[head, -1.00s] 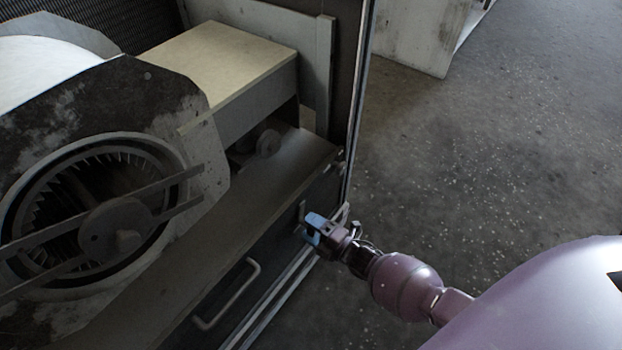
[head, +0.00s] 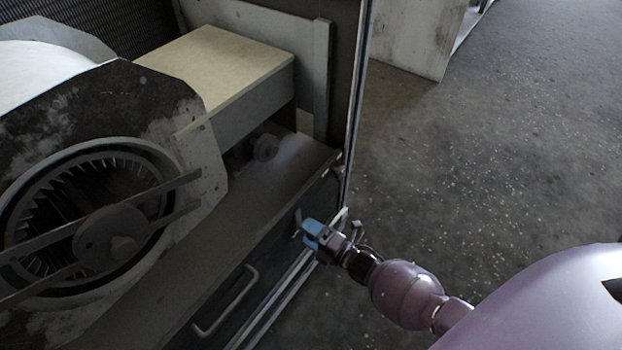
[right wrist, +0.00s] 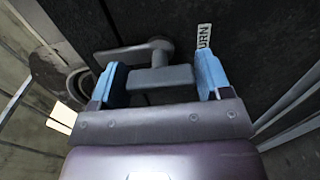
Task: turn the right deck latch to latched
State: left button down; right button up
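The right deck latch (right wrist: 135,55) is a dark grey lever on the dark front panel, its round pivot end at right and its arm reaching left in the right wrist view. A short grey crossbar (right wrist: 165,78) stands out in front of it. My right gripper (right wrist: 160,78) has its two blue fingertips spread apart, one at each end of the crossbar; I cannot tell whether they touch it. In the head view, my right gripper (head: 312,232) is at the panel's right end, beside the partly hidden grey latch (head: 298,217). My left gripper is not in view.
A partly covered label (right wrist: 204,40) reads "URN" beside the latch. A bar handle (head: 228,302) is on the panel to the left. The blower housing (head: 95,215) stands above the deck (head: 235,225). Open floor (head: 480,160) lies to the right.

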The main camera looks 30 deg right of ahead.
jog(key=shift+o, duration=1.4)
jog(key=shift+s, duration=0.1)
jog(key=shift+s+d, duration=0.15)
jog(key=shift+s, duration=0.1)
pick_arm(q)
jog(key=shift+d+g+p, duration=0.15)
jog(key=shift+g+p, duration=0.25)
jog(key=shift+p, duration=0.4)
pick_arm(e)
jog(key=v, duration=1)
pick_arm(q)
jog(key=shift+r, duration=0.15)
